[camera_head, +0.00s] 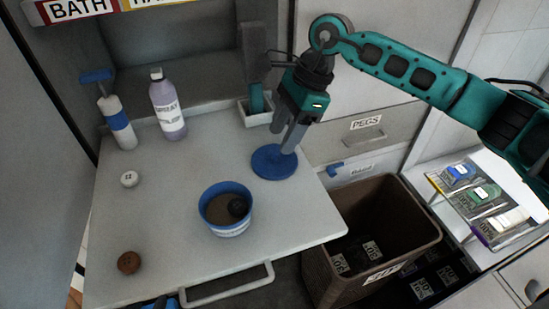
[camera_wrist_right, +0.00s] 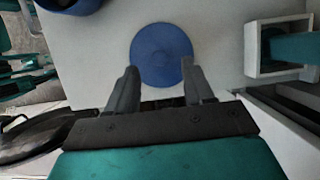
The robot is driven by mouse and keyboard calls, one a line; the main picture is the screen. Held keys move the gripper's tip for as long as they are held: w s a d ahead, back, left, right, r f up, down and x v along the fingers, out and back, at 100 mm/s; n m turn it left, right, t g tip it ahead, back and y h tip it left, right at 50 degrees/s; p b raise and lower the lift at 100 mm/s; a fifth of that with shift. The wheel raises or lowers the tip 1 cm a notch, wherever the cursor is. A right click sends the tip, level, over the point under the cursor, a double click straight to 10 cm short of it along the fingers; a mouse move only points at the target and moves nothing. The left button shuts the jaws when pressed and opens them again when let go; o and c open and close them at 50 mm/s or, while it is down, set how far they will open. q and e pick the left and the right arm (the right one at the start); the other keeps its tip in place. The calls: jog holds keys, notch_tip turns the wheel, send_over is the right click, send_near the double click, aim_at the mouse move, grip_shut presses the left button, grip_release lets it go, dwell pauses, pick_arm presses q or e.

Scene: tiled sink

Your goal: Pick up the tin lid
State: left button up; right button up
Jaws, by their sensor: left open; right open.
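The tin lid (camera_head: 272,163) is a flat, round blue disc lying on the grey worktop; it also shows in the right wrist view (camera_wrist_right: 161,52). The open tin (camera_head: 228,228) has a blue rim and a dark round thing inside. My right gripper (camera_head: 291,147) points down at the lid's right edge. In the right wrist view its open, empty fingers (camera_wrist_right: 160,72) are either side of the lid's near part. I cannot tell whether the tips touch it. My left gripper does not show clearly in either view.
A white button-like knob (camera_head: 129,179) and a brown one (camera_head: 129,263) lie left. A brown bin (camera_head: 415,234) is beyond the right edge.

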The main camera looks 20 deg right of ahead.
aim_at(275, 151)
jog(key=x, duration=0.4)
jog(key=shift+c, duration=0.4)
jog(key=shift+r, duration=0.1)
grip_shut()
